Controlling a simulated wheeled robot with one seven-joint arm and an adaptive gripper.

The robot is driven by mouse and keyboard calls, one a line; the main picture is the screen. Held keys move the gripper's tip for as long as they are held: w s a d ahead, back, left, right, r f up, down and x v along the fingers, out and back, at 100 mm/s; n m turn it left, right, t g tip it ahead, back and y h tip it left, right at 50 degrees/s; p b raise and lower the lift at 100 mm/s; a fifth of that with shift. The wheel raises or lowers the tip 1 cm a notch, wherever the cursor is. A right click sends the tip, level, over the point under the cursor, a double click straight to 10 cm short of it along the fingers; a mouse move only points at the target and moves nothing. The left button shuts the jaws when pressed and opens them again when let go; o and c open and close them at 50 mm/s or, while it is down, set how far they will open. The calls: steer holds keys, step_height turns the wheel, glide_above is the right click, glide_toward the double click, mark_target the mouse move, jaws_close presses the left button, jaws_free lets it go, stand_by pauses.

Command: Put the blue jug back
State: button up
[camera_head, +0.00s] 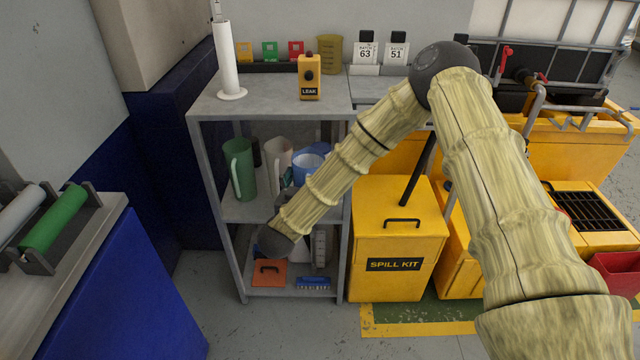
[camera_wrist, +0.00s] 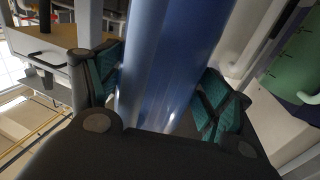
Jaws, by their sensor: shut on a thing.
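The blue jug (camera_head: 309,161) shows at the middle shelf level of the grey rack, its lower part hidden behind my arm. In the wrist view the blue jug (camera_wrist: 165,60) fills the middle, between the two green-padded fingers of my gripper (camera_wrist: 158,92). The fingers are shut on its sides. In the head view my gripper is hidden behind my forearm. A green jug (camera_head: 240,168) and a whitish jug (camera_head: 278,160) stand to its left on the middle shelf. I cannot tell whether the blue jug touches the shelf.
The grey rack (camera_head: 270,211) has posts close around the jugs. Its top holds a paper roll (camera_head: 226,60) and a yellow leak box (camera_head: 309,78). An orange item (camera_head: 269,273) and a blue brush (camera_head: 313,283) lie below. A yellow spill kit bin (camera_head: 396,240) stands right.

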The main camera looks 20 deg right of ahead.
steer(key=w+d+f, duration=0.2)
steer(key=w+d, duration=0.1)
steer(key=w, duration=0.3)
steer(key=w+d+f, duration=0.2)
steer(key=w+d, duration=0.2)
steer(key=w, duration=0.3)
steer(key=shift+d+f, duration=0.15)
steer(key=shift+f, duration=0.2)
steer(key=o, duration=2.1)
steer(key=shift+f, duration=0.15)
steer(key=shift+c, duration=0.2)
steer(key=v, duration=1.2)
